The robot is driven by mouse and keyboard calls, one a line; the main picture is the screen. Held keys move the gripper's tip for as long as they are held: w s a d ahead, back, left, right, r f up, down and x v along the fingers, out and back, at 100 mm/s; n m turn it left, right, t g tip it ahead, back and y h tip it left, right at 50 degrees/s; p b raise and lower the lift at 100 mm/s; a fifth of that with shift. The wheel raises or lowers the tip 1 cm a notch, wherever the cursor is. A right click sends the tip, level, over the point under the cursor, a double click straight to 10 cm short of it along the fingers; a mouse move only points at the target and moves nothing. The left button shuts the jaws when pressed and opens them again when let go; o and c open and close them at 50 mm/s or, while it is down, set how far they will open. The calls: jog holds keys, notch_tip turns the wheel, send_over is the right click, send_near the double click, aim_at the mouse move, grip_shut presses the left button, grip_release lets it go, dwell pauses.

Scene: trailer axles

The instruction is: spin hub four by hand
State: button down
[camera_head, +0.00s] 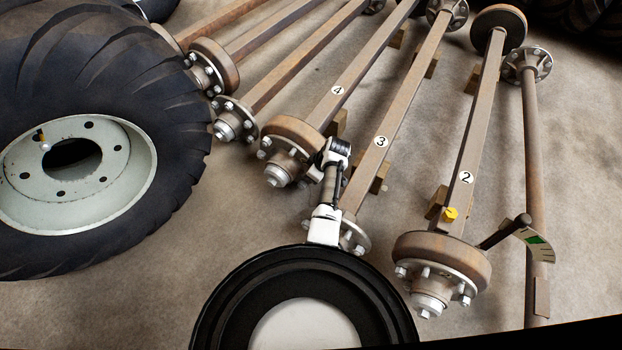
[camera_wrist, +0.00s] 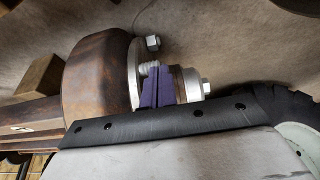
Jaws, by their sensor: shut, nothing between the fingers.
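Axle four (camera_head: 337,92) carries a white "4" label. At its near end are a rusty brown drum and hub four (camera_head: 280,170), a grey flange with studs and a round cap. The wrist view shows the drum (camera_wrist: 95,75) on the left, with the flange, studs and hub cap (camera_wrist: 188,84) to its right. My gripper (camera_wrist: 156,88) shows there as purple fingers, shut and empty, in front of the hub beside a stud. I cannot tell whether they touch it. In the head view my arm reaches up to the right side of hub four, and the fingertips are not clear.
Axle three (camera_head: 380,143) lies just right, its hub (camera_head: 354,237) partly behind my arm. Axle two (camera_head: 466,178) has a drum and a yellow piece (camera_head: 450,214) on it. A large tyred wheel (camera_head: 90,130) stands close on the left. Wooden blocks (camera_head: 378,178) support the axles.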

jog(key=shift+s+d+f+b, duration=0.15)
jog(key=shift+f+b, duration=0.2)
jog(key=shift+f, duration=0.2)
jog(key=shift+w+d+f+b, duration=0.15)
jog(key=shift+f+b, duration=0.15)
jog(key=shift+f, duration=0.25)
jog(key=shift+s, duration=0.15)
